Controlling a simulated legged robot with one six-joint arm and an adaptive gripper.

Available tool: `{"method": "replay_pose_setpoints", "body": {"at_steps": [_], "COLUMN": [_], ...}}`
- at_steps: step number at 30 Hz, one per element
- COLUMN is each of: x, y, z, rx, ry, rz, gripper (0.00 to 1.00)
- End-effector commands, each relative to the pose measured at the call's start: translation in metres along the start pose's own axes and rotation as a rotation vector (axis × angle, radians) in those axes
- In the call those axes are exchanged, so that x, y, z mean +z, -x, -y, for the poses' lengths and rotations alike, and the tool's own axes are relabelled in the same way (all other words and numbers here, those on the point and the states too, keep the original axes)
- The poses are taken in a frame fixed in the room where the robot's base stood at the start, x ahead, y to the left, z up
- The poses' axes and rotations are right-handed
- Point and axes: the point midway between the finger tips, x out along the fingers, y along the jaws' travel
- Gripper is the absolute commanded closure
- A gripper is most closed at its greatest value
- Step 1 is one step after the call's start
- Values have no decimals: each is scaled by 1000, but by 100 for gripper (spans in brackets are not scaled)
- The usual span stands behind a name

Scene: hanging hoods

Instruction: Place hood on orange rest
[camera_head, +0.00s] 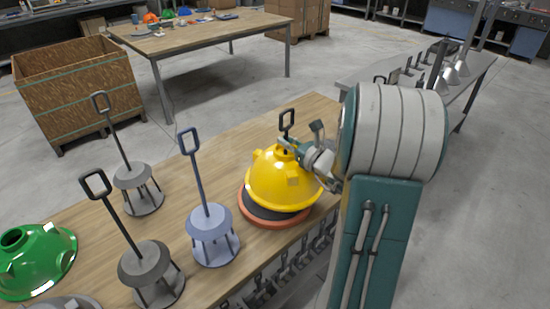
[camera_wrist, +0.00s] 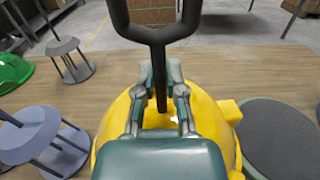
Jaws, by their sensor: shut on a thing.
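The yellow hood (camera_head: 272,183) has a black upright handle. My gripper (camera_head: 285,143) is shut on the handle's stem just above the crown. In the wrist view my gripper (camera_wrist: 160,95) closes around the stem, with the yellow hood (camera_wrist: 215,115) below. The orange rest (camera_head: 262,219) is a round ring with a dark top. It lies on the wooden table under the hood, showing most at the hood's front left. The hood looks upright and slightly off to the right; I cannot tell whether it touches the rest. The hood hides the rest's far side.
Grey stands (camera_head: 150,265) and a blue-grey stand (camera_head: 213,240) with tall handles stand left of the hood. A green hood (camera_head: 38,258) lies at far left. A dark round disc (camera_wrist: 278,138) lies right of the hood in the wrist view. Bare tabletop (camera_head: 240,135) lies behind.

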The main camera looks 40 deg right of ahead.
Motion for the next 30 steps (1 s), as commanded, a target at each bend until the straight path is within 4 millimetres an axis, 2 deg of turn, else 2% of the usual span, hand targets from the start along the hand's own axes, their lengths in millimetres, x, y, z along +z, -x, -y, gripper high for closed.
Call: {"method": "replay_pose_setpoints", "body": {"at_steps": [1,6,13,18,25,27,28,30], "x": [-10,-33,-46,-71,-75,-76,-76,-76], "y": [-8,-27,-38,-38,-37,-37,-37,-37], "z": [-2,-5,-7,-6,-6,-7,-7,-7], "rx": [4,2,1,-1,-1,-1,-1,0], "ry": [-3,-1,1,-2,2,0,0,0], "rz": [-2,0,1,-1,2,-1,-1,-1], "gripper": [100,100,100,100,100,63,52,52]}}
